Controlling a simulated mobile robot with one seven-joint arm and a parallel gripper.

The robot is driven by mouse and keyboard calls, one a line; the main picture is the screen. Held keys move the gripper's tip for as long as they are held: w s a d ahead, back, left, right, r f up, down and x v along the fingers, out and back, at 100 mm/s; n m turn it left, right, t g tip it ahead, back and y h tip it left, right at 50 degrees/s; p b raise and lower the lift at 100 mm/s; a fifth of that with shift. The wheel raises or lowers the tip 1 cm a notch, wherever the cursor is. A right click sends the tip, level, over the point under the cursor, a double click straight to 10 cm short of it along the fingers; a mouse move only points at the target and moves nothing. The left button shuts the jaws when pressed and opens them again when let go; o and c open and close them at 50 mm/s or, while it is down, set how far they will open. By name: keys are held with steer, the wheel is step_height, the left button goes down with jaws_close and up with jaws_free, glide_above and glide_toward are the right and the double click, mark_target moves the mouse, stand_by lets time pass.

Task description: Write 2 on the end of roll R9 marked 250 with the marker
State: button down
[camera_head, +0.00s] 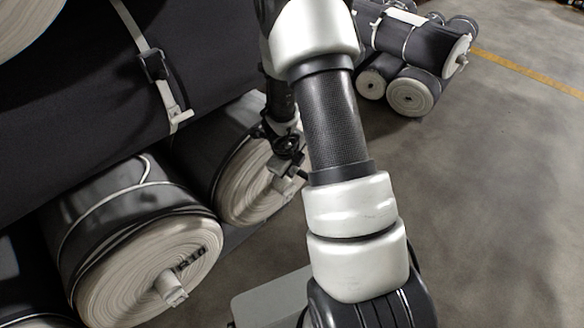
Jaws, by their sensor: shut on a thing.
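A grey roll with a pale, ringed end (240,190) lies behind the front roll. Its end is partly covered by my gripper, and I cannot read any mark or 250 on it, so I cannot confirm that it is R9. My gripper (284,178) is at the right side of this end, close to its face; I cannot tell whether anything touches. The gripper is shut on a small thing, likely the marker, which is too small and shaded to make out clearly.
A front roll (120,215) has dark writing like R10 on its end and a pale core stub. A large strapped roll (90,100) lies above. More rolls (415,90) are stacked at the back right. The floor (490,200) on the right is clear.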

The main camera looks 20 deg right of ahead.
steer(key=shift+w+d+r+p, duration=0.1)
steer(key=shift+w+d+p, duration=0.1)
steer(key=shift+d, duration=0.3)
steer(key=shift+w+d+p, duration=0.1)
steer(key=shift+d+p, duration=0.05)
steer(key=shift+d, duration=0.3)
steer(key=shift+w+d+f+b, duration=0.2)
steer(key=shift+d+f+b, duration=0.1)
steer(key=shift+f, duration=0.3)
stand_by(0.9)
steer(key=shift+f, duration=0.15)
steer(key=shift+s+a+f+b, duration=0.1)
steer(key=shift+f+b, duration=0.1)
steer(key=shift+b, duration=0.25)
steer(key=shift+a+f, duration=0.1)
steer(key=shift+f, duration=0.05)
steer(key=shift+a+f+b, duration=0.15)
steer(key=shift+f+b, duration=0.05)
steer(key=shift+b, duration=0.15)
steer(key=shift+s+a+f+b, duration=0.25)
steer(key=shift+a+f+b, duration=0.45)
steer(key=shift+b, duration=0.2)
steer(key=shift+s+a+f+b, duration=0.25)
steer(key=shift+a+f+b, duration=0.3)
steer(key=shift+f+b, duration=0.25)
stand_by(1.2)
steer(key=shift+s+d, duration=0.1)
steer(key=shift+s, duration=0.15)
stand_by(1.2)
